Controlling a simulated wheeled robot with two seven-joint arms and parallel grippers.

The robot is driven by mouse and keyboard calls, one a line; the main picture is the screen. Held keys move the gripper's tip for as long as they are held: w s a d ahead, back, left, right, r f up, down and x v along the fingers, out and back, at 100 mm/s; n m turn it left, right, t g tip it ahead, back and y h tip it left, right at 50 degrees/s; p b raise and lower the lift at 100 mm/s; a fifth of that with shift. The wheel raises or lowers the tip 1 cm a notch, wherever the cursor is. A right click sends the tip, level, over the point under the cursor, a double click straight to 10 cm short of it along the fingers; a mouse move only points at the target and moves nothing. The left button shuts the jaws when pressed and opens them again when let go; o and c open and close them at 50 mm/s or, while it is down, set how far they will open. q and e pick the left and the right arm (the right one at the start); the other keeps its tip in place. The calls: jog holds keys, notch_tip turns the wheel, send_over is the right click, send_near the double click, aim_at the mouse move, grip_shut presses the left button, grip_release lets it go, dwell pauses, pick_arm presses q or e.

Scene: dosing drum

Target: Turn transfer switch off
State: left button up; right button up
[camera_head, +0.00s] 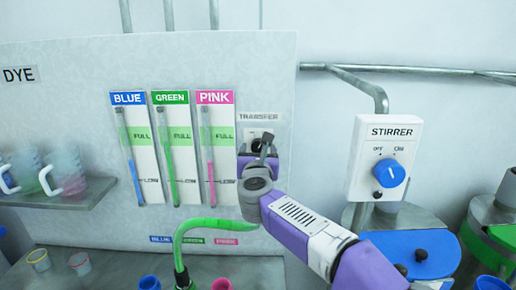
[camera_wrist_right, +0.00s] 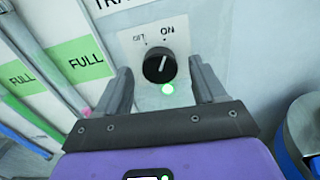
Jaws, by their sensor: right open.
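The transfer switch is a black round knob (camera_wrist_right: 157,66) on a pale plate in the right wrist view. Its white pointer line leans up and right, toward the ON mark. In the head view the TRANSFER label (camera_head: 260,117) shows above, and my gripper hides most of the switch. My right gripper (camera_head: 262,148) is open in front of the plate. In the wrist view its fingers (camera_wrist_right: 160,84) stand to the left and right of the knob, apart from it as far as I can tell. My left gripper is not in view.
BLUE, GREEN and PINK dye gauges (camera_head: 172,148) are left of the switch. A STIRRER box (camera_head: 384,150) with a blue knob is to the right. A green hose (camera_head: 205,224) curves below. A shelf with jugs (camera_head: 66,176) is far left.

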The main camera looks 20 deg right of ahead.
jog(key=shift+x, duration=0.85)
jog(key=c, duration=1.1)
jog(key=shift+o, duration=0.2)
jog(key=shift+n, duration=0.3)
jog(key=n+p, duration=0.2)
jog(key=n, duration=0.3)
jog(key=shift+r+n+p, duration=0.1)
jog(key=shift+n+p, duration=0.2)
jog(key=shift+p, duration=0.1)
jog(key=n+p, duration=0.2)
jog(key=n, duration=0.3)
jog(key=shift+a+n+p, duration=0.1)
jog(key=shift+n+p, duration=0.2)
